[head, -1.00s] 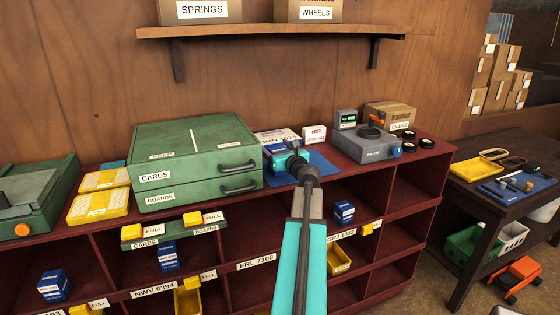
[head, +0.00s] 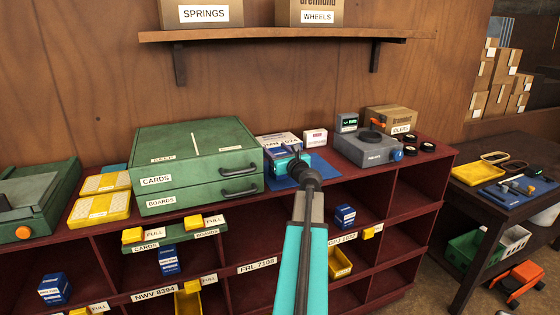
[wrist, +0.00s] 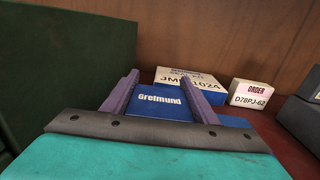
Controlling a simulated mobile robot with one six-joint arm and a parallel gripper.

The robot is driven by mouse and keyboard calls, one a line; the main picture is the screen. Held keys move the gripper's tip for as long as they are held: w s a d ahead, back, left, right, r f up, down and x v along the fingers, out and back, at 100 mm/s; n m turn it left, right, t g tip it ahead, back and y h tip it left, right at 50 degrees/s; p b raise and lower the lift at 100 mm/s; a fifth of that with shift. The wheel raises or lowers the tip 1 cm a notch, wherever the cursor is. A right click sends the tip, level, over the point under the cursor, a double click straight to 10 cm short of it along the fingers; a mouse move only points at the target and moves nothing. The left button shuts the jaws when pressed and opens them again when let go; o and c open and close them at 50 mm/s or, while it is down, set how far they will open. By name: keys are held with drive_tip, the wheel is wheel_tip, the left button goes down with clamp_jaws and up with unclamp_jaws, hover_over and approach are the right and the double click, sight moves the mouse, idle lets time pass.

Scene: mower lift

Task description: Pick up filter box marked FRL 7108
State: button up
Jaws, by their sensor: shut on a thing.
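My gripper (head: 287,160) is over the blue mat on top of the red shelf unit. In the wrist view its two purple fingers (wrist: 160,84) are shut on a blue box (wrist: 160,104) marked "Gretmund". No FRL 7108 mark can be read on the box, and its lower part is hidden behind my gripper. In the head view the box is mostly hidden by my gripper. An FRL 7108 label (head: 257,265) is on the shelf edge below, and the compartment above that label looks empty where visible.
A green drawer cabinet (head: 195,165) is close on the left. A grey device (head: 368,148) stands right of the blue mat (head: 322,168).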

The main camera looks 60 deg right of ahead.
drive_tip(key=shift+r, duration=0.1)
wheel_tip(320, 180, up, 10)
drive_tip(key=b, duration=0.1)
idle(0.7)
drive_tip(key=shift+s, duration=0.1)
idle(0.5)
